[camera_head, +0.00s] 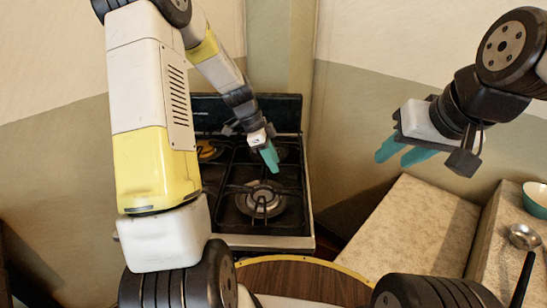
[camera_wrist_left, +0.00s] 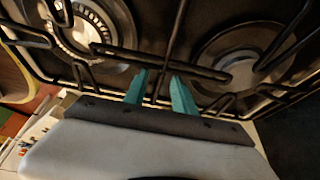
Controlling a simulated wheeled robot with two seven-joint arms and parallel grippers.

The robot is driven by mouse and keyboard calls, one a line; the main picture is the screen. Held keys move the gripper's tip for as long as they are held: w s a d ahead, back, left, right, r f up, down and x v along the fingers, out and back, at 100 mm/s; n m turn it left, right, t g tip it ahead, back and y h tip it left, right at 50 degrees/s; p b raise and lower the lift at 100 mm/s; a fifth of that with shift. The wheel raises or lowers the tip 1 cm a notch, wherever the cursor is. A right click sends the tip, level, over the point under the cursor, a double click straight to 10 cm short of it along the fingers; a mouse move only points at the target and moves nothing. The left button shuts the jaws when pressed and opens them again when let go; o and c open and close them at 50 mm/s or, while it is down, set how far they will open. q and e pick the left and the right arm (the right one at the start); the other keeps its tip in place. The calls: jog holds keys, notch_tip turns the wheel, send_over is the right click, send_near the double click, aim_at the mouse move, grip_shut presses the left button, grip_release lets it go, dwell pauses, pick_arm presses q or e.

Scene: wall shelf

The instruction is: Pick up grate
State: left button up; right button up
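The black grate (camera_head: 236,189) lies on the stove top (camera_head: 262,242), over the burners. Its bars also fill the left wrist view, with one crossbar (camera_wrist_left: 205,69) just past my fingertips. My left gripper (camera_head: 269,158) is over the middle of the stove, pointing down. In the left wrist view its teal fingers (camera_wrist_left: 160,80) are apart, with a thin grate bar seen between them. I cannot tell whether they touch the grate. My right gripper (camera_head: 404,154) is open and empty, in the air right of the stove.
A burner (camera_head: 261,202) sits at the front right of the stove. A pale counter (camera_head: 402,230) stands to the right, with a ladle (camera_head: 523,238) and a teal bowl (camera_head: 537,197). A round wooden top (camera_head: 300,281) is in front. Walls close in behind the stove.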

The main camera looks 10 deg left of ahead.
pick_arm(q)
jog(key=shift+x, duration=1)
jog(key=shift+c, duration=0.2)
grip_shut()
jog(key=shift+r, duration=0.1)
jog(key=shift+w, duration=0.1)
